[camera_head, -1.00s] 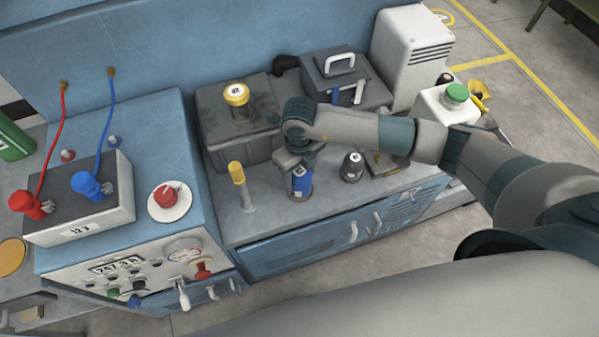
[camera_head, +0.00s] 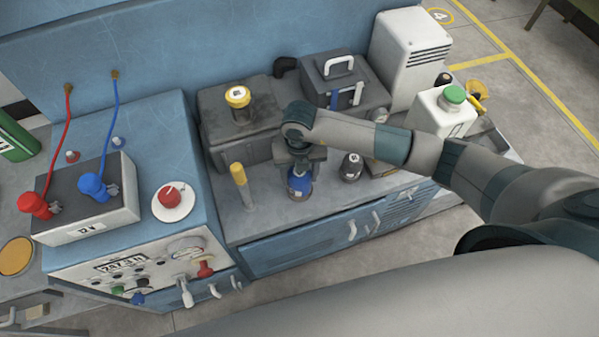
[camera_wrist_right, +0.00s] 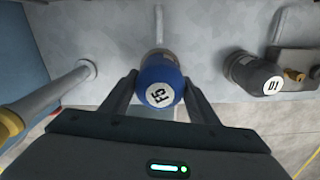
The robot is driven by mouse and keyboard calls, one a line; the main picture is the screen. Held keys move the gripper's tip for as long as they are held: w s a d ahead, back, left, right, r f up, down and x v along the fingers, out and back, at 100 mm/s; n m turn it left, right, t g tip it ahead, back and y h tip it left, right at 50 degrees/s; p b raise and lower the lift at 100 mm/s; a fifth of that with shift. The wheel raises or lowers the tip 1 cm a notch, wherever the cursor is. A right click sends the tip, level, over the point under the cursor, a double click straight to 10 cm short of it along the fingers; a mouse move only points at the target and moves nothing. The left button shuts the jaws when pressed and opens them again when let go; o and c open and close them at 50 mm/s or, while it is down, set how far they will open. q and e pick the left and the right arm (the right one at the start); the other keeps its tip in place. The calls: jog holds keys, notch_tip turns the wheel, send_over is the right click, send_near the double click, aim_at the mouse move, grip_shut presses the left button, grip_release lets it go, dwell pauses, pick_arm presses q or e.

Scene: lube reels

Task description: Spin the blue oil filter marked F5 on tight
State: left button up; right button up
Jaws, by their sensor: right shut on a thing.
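The blue oil filter marked F5 (camera_wrist_right: 160,82) is upright in the right wrist view, its round white label facing the camera. It also shows in the head view (camera_head: 299,186), partly covered from above by my right gripper (camera_head: 299,172). The filter sits on a grey base low on the bench top. My right gripper, seen in the wrist view (camera_wrist_right: 160,100), has one finger on each side of the filter and is shut on it. The thread under the filter is hidden. My left gripper is in neither view.
A dark canister marked D1 (camera_wrist_right: 256,74) stands right of the filter. A yellow-topped grey post (camera_head: 243,186) stands to its left. Behind are a dark grey block with a yellow-capped filter (camera_head: 239,103) and a toolbox (camera_head: 345,85). The bench's front strip (camera_head: 262,220) is clear.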

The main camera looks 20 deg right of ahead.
jog(key=o, duration=1.4)
jog(key=shift+c, duration=0.2)
jog(key=shift+r, duration=0.1)
notch_tip(320, 180, up, 17)
jog(key=b, duration=0.3)
jog(key=shift+b, duration=0.4)
jog(key=shift+a, duration=0.1)
